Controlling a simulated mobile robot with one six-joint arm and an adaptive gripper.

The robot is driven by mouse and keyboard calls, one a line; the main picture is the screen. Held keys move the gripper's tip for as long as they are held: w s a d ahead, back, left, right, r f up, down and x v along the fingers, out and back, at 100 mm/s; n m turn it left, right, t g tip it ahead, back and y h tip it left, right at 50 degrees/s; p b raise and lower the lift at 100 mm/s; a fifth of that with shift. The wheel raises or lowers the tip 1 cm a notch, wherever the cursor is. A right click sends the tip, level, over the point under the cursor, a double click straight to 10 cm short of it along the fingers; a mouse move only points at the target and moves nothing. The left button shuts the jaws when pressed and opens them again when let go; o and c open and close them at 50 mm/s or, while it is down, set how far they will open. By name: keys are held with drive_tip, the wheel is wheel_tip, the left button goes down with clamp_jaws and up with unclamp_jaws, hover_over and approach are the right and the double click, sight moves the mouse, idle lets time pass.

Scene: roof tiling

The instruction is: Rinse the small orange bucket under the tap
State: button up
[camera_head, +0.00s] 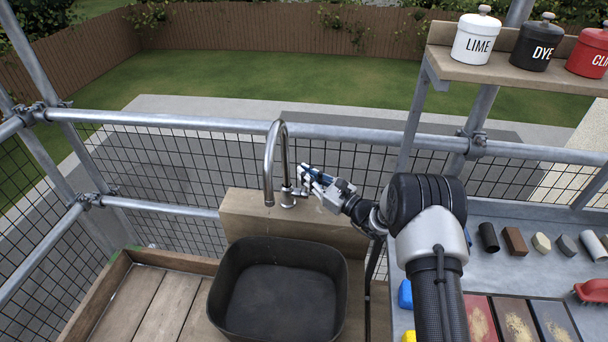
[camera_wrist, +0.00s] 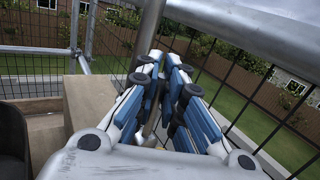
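A curved metal tap (camera_head: 270,160) rises from a wooden block behind a black basin (camera_head: 225,290). My gripper (camera_head: 308,178) is at the right side of the tap, close to its handle (camera_head: 290,196). The tap's upright pipe (camera_wrist: 150,32) also shows in the wrist view, just beyond my fingertips (camera_wrist: 163,66). A narrow gap shows between the fingers, with a metal part seen in it; whether they grip it is unclear. No clear stream of water shows. The small orange bucket is not seen in either view.
Scaffold rails (camera_head: 370,133) and mesh run behind the tap. At right, a grey worktop (camera_head: 490,265) holds small blocks, coloured panels and a red tool (camera_head: 592,290). A shelf (camera_head: 480,72) above carries lidded jars. Wooden boards (camera_head: 130,300) left of the basin are clear.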

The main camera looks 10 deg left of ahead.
drive_tip(key=o, duration=0.5)
drive_tip(key=shift+d, duration=0.1)
drive_tip(key=shift+d, duration=0.1)
drive_tip(key=v, duration=1.2)
